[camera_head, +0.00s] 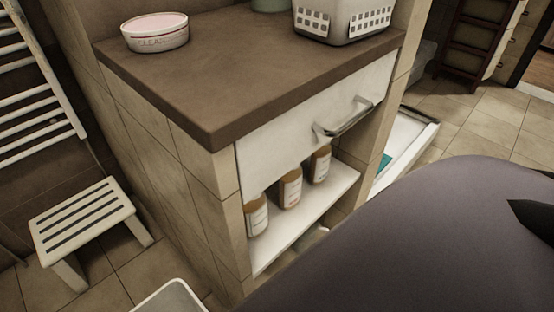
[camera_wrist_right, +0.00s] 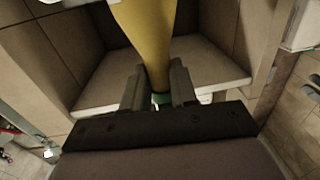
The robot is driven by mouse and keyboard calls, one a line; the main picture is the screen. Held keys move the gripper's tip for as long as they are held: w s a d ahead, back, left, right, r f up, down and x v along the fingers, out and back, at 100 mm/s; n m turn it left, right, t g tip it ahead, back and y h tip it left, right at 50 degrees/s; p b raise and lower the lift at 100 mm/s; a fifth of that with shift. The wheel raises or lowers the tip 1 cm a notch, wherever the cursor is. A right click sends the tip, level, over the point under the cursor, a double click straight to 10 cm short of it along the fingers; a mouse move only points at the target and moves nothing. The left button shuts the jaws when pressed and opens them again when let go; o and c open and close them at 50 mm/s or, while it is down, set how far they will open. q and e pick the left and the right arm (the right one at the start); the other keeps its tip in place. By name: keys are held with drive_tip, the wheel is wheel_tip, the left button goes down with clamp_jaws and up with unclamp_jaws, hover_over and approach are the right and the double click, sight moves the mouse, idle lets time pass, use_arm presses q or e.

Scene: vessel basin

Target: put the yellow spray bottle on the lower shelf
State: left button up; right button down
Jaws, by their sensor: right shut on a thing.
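In the right wrist view the yellow spray bottle (camera_wrist_right: 148,35) is between the two fingers of my right gripper (camera_wrist_right: 158,92), which is shut on it. I cannot tell whether the bottle touches the board. In the head view my right arm hides the gripper and bottle. The lower shelf (camera_head: 313,238) there is mostly hidden; only a sliver shows. My left gripper is not in view.
Three brown bottles (camera_head: 291,188) with white labels stand on the upper shelf (camera_head: 338,181), under a drawer with a metal handle (camera_head: 343,120). The brown countertop (camera_head: 240,75) holds a round tin (camera_head: 155,33) and a white basket (camera_head: 341,20). A slatted stool (camera_head: 82,215) stands left.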

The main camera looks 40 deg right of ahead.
drive_tip(key=w+a+b, duration=0.2)
drive_tip(key=w+b, duration=0.1)
drive_tip(key=w, duration=1.4)
use_arm(q)
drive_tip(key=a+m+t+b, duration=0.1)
drive_tip(key=b, duration=0.1)
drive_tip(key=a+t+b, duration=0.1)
drive_tip(key=b, duration=0.2)
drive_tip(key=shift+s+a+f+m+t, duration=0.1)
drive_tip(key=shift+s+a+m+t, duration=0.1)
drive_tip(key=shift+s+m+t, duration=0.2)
use_arm(e)
wheel_tip(320, 180, down, 7)
drive_tip(key=shift+w+d, duration=0.25)
drive_tip(key=c, duration=0.9)
unclamp_jaws()
drive_tip(key=shift+f, duration=0.1)
